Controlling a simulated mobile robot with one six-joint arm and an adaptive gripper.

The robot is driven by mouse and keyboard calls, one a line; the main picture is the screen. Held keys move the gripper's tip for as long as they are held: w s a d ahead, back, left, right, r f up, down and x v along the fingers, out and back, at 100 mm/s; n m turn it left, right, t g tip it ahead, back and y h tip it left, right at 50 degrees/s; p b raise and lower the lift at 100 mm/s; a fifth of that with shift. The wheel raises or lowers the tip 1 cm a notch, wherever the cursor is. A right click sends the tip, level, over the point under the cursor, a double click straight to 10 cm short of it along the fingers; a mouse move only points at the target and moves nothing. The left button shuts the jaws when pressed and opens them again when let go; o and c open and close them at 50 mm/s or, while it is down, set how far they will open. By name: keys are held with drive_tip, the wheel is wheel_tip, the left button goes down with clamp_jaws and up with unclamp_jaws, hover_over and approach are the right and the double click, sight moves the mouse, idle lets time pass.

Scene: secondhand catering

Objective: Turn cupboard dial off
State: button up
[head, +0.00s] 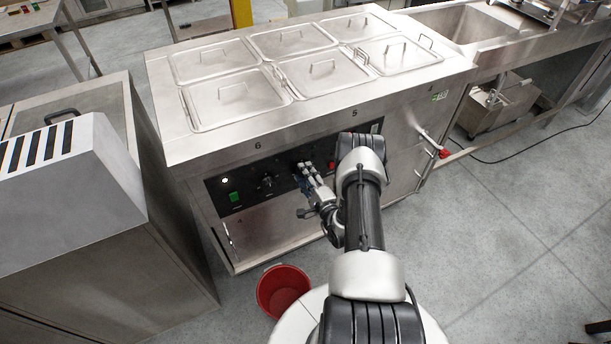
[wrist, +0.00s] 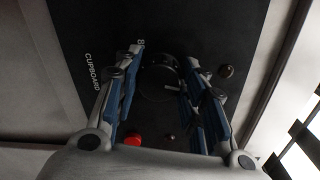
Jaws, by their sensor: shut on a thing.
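The cupboard dial (wrist: 159,77) is a dark round knob on a black control panel (wrist: 185,25), beside the white lettering CUPBOARD. In the wrist view my gripper (wrist: 162,68) has its fingers on both sides of the dial and is shut on it. A pale line shows near the dial's edge, but its exact setting is too dark to read. In the head view my gripper (head: 306,167) reaches the panel (head: 246,186) on the front of the steel counter and hides the dial.
Another black knob (head: 267,183), a green switch (head: 234,198) and a white light (head: 225,181) are left of my gripper. A red part (wrist: 133,139) sits low on the panel. A red bucket (head: 283,290) stands on the floor below. Lidded pans (head: 235,97) cover the counter top.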

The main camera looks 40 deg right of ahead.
drive_tip(key=shift+n, duration=1.6)
drive_tip(key=o, duration=1.1)
drive_tip(key=shift+c, duration=0.2)
drive_tip(key=shift+s, duration=0.1)
drive_tip(key=v, duration=1.2)
drive_tip(key=shift+f, duration=0.1)
